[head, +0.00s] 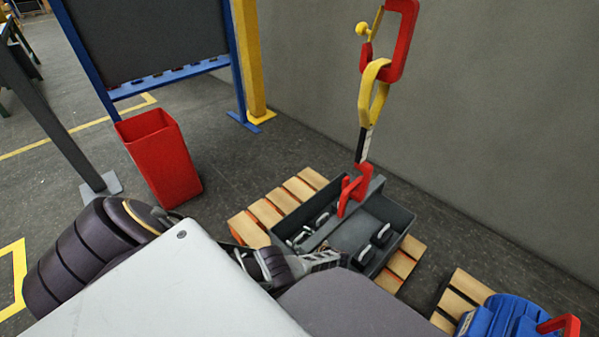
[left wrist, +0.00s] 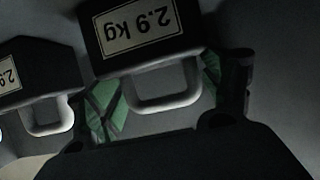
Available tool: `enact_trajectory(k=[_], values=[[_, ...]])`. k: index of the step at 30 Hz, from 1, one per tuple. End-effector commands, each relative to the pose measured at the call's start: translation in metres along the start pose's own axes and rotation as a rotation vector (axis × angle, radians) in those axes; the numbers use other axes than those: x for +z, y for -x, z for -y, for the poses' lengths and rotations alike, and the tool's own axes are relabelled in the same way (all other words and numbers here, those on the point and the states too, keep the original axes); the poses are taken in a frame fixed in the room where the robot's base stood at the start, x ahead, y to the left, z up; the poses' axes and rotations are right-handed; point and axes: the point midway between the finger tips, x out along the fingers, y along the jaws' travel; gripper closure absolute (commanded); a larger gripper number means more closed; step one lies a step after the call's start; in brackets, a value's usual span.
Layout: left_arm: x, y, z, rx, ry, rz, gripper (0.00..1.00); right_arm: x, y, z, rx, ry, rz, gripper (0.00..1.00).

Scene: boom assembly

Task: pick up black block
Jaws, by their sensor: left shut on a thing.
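A black block (left wrist: 140,35) with a "2.9 kg" label and a pale grey handle fills the top middle of the left wrist view. My left gripper (left wrist: 160,92), with green finger pads, is shut on its handle. A second labelled black block (left wrist: 42,68) with a handle is beside it at the left. In the head view my left gripper (head: 326,262) reaches to the near side of a dark grey bin (head: 398,216). I cannot tell there which block it holds. Black blocks show in the bin's right part (head: 381,235) and left part (head: 321,219). My right gripper is out of view.
The bin rests on a wooden pallet (head: 262,212). A red hook (head: 352,190) on a yellow strap (head: 371,90) hangs over the bin. A red waste bin (head: 160,158) stands left. A blue object (head: 500,317) is at lower right. A wall is behind.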

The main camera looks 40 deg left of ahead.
Motion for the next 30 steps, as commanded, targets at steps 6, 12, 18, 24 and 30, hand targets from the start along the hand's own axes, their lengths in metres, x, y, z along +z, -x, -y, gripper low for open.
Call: enact_trajectory(k=[6,12,18,24,30], values=[[-0.003,0.001,-0.003,0.003,0.005,-0.004,0.91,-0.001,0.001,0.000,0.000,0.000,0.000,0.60],[-0.005,0.006,-0.005,0.003,0.005,-0.003,0.91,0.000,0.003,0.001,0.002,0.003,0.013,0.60],[-0.011,0.016,-0.011,0.003,0.006,-0.003,0.91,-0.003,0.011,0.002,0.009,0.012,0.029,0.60],[-0.014,0.034,-0.023,0.003,0.006,-0.003,0.91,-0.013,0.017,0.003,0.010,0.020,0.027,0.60],[-0.018,0.056,-0.040,0.004,0.008,-0.003,0.91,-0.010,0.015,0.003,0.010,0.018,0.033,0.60]])
